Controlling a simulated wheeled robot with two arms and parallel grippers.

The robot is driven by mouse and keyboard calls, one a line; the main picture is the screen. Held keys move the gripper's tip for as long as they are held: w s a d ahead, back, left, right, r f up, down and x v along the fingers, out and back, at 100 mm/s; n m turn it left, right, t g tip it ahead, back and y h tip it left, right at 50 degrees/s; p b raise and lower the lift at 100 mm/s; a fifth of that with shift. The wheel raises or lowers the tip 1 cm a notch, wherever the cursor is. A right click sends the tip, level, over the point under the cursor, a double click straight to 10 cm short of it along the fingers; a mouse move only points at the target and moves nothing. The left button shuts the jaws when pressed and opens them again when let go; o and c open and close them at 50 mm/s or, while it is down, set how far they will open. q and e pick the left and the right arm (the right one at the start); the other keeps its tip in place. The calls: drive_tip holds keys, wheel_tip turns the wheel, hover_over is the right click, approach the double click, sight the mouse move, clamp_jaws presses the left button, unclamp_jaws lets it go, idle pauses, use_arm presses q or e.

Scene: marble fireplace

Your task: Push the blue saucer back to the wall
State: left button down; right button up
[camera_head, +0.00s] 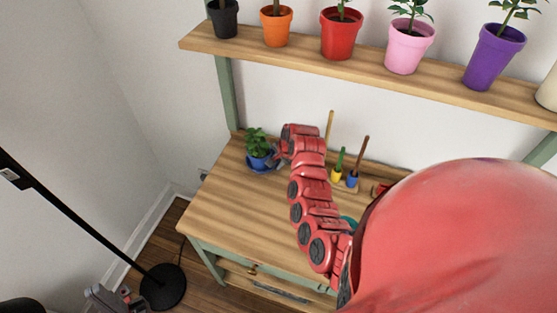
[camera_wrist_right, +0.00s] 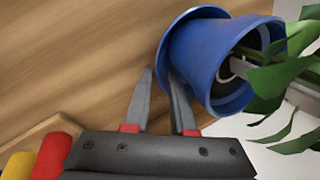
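The blue saucer (camera_head: 257,169) lies near the table's back left corner, under a blue pot (camera_head: 257,158) with a leafy green plant. In the right wrist view the saucer (camera_wrist_right: 181,25) shows as a blue rim around the base of the pot (camera_wrist_right: 212,60). My right gripper (camera_head: 282,150) is just right of the pot and saucer. In the right wrist view its fingers (camera_wrist_right: 161,76) are slightly apart with nothing between them. One fingertip is close to the saucer's rim; I cannot tell if they touch. My left gripper (camera_head: 115,298) is low at the bottom left, away from the table.
The wooden table (camera_head: 225,210) is bare at its front left. Small yellow (camera_head: 336,176) and blue (camera_head: 352,180) pots with tools stand right of my right arm. A shelf (camera_head: 300,58) with several potted plants hangs above. A black floor lamp (camera_head: 162,287) stands at left.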

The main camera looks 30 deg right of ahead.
clamp_jaws()
idle(1.5)
